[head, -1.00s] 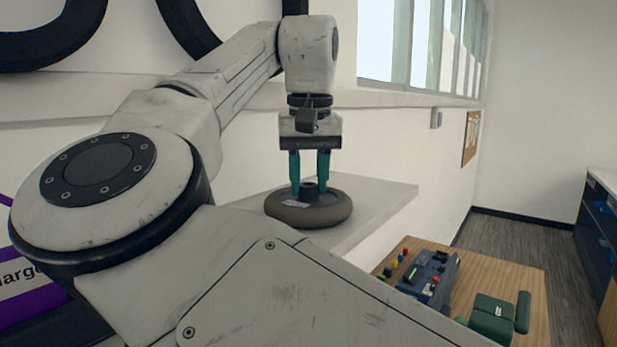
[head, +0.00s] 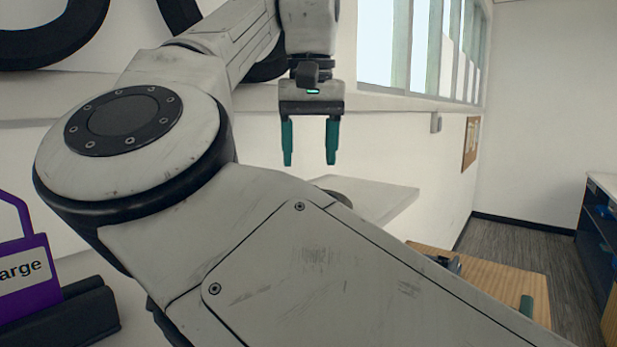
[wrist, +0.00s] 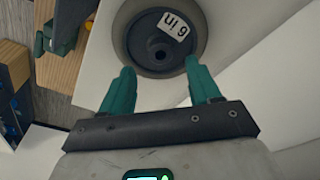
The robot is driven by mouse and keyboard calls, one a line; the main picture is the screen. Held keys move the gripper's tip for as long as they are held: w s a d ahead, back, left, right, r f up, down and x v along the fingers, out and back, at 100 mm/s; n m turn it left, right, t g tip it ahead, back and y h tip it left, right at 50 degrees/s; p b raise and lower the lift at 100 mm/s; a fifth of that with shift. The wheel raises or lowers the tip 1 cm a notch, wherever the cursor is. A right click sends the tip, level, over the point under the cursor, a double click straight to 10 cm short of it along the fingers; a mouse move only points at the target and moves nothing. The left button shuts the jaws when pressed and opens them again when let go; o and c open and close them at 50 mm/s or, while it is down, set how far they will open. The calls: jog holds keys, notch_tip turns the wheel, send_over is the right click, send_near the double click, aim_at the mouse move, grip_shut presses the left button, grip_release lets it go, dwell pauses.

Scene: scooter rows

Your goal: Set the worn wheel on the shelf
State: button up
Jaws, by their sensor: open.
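The worn wheel (wrist: 160,45) is grey with a dark hub and a "6 in" label, and lies flat on the pale shelf (head: 385,200). In the head view only a sliver of the wheel (head: 341,197) shows behind my arm; the wrist view shows most of it, cut by the top edge. My gripper (head: 310,160), with two green fingers, is open and empty above the wheel, apart from it. In the wrist view my fingertips (wrist: 157,70) appear at either side of the wheel's near rim.
A wooden bench (head: 490,285) stands below and right of the shelf, mostly behind my arm. A purple sign (head: 25,275) is at the left. A wall with windows (head: 420,50) runs behind the shelf. Floor (head: 520,235) is clear at the right.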

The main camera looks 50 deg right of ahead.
notch_tip(320, 180, up, 7)
jog(key=shift+s+a+f, duration=0.15)
jog(key=shift+s+a, duration=0.2)
jog(key=shift+f, duration=0.1)
dwell(0.4)
